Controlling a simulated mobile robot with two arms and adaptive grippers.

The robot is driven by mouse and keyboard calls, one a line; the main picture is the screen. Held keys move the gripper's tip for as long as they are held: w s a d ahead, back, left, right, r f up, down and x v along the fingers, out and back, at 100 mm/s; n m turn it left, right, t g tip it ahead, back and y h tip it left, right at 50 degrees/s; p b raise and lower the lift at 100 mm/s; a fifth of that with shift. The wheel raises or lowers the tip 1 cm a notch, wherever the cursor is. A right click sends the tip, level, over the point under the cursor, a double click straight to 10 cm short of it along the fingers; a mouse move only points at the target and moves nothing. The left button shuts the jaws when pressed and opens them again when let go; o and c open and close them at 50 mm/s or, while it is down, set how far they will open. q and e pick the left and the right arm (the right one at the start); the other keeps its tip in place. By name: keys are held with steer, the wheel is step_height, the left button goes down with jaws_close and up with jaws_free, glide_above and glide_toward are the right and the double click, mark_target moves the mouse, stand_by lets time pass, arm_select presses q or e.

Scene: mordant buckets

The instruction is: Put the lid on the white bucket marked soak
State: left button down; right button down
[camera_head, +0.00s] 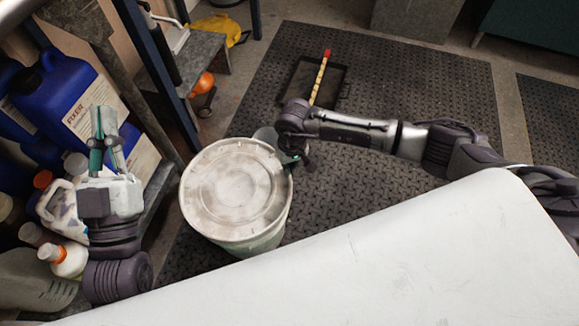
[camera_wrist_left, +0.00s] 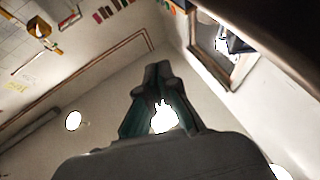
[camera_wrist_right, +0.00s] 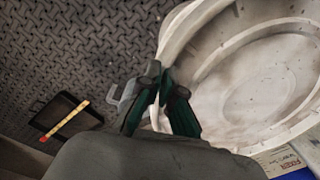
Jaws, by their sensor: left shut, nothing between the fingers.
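The white bucket (camera_head: 256,243) stands on the dark floor mat, its lower wall visible under the lid. The round, smudged, off-white lid (camera_head: 232,187) lies over its top; I cannot tell whether it is seated all round. The lid also fills the right of the right wrist view (camera_wrist_right: 262,85). No soak mark is readable. My right gripper (camera_head: 291,161) is at the lid's right edge; in the right wrist view its fingertips (camera_wrist_right: 163,80) are close together at the pale rim, and their grip is unclear. My left gripper (camera_head: 107,140) is shut and empty, pointing up, left of the bucket.
Blue jugs (camera_head: 68,95) and several bottles (camera_head: 65,258) crowd the left shelf. A white surface (camera_head: 370,255) fills the front. A black tray (camera_head: 325,85) with a yellow, red-ended stick (camera_head: 320,75) lies on the mat (camera_head: 410,80) behind. The mat's right side is clear.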

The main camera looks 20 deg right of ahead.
steer(key=shift+f+b, duration=0.35)
steer(key=shift+f, duration=0.05)
arm_select(q)
steer(key=shift+s+r+t+h, duration=0.6)
steer(key=shift+s+r+t, duration=0.6)
steer(key=shift+r, duration=0.25)
arm_select(e)
steer(key=shift+f, duration=0.1)
steer(key=c, duration=1.2)
jaws_free()
steer(key=shift+c, duration=0.2)
arm_select(q)
steer(key=shift+r, duration=0.1)
steer(key=shift+a, duration=0.1)
arm_select(e)
step_height(320, 180, up, 12)
steer(key=shift+d, duration=0.35)
